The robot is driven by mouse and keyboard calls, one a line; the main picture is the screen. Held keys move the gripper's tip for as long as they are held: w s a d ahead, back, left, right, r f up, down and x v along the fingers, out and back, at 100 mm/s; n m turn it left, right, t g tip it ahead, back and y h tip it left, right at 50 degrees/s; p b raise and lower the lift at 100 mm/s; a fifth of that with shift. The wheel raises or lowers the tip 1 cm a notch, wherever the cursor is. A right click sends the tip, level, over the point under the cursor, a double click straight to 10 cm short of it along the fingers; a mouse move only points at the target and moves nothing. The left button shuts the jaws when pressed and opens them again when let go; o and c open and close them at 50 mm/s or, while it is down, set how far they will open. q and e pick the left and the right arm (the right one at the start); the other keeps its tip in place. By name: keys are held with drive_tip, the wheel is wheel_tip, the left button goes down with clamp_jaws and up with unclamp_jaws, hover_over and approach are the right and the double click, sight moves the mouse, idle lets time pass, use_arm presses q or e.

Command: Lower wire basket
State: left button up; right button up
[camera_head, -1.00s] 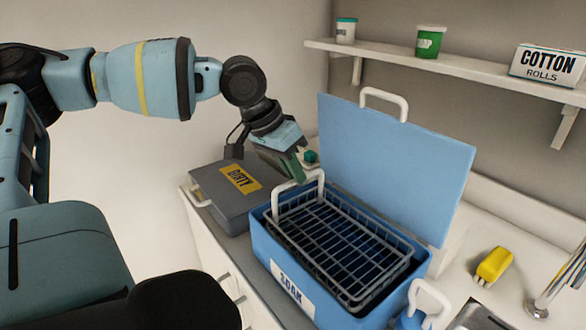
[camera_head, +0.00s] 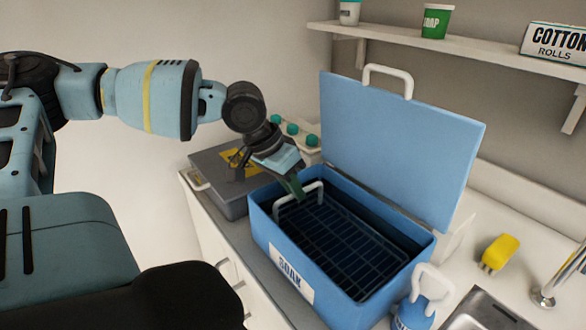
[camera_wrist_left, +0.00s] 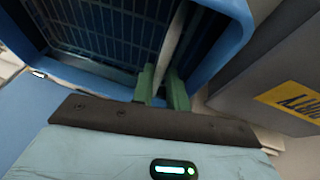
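The dark wire basket (camera_head: 340,245) sits low inside the blue open box labelled SOAK (camera_head: 262,247), below its rim. Its white handle (camera_head: 318,186) stands up at the box's left end. My left gripper (camera_head: 296,188) is at this handle, pointing down. In the left wrist view, the two green fingers (camera_wrist_left: 162,88) stand on either side of the white handle bar (camera_wrist_left: 175,40), closed on it. The basket's grid (camera_wrist_left: 110,25) shows beyond. Whether the basket touches the box floor is hidden. My right gripper is not in view.
The blue lid (camera_head: 400,145) stands open behind the box. A grey case labelled DIRTY (camera_head: 218,180) is close on the left. Several green-capped bottles (camera_head: 292,130) stand behind my gripper.

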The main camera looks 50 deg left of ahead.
use_arm(q)
drive_tip(key=o, duration=0.3)
drive_tip(key=shift+w, duration=0.15)
drive_tip(key=shift+r, duration=0.15)
drive_tip(key=p+v, duration=0.2)
drive_tip(key=v, duration=0.5)
drive_tip(key=shift+s+r+p, duration=0.2)
drive_tip(key=shift+r+p, duration=0.05)
drive_tip(key=shift+p, duration=0.05)
drive_tip(key=shift+a, duration=0.1)
